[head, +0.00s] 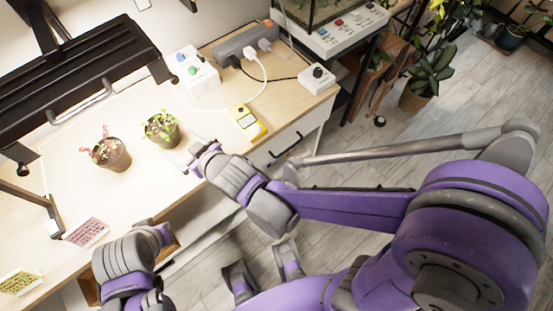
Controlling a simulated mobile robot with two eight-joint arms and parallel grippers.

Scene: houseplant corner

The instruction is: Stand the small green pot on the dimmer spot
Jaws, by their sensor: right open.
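A small pot with a green leafy plant (162,130) stands upright on the pale wooden table. Its wall looks olive green. A second pot, darker, with a reddish plant (112,157), stands to its left and nearer to me. My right gripper (188,160) is open and empty, just to the lower right of the green pot and apart from it. My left gripper (150,232) is low at the table's front edge; its fingers are not clear. A black lamp (80,75) hangs over the left of the table and lights the top brightly. I cannot make out a marked dimmer spot.
A yellow device (247,121), a white box with buttons (197,73), a grey power strip (245,42) and a white dimmer-like box (316,78) lie at the back right. A pink-topped tray (86,232) and a yellow-green tray (20,282) sit front left.

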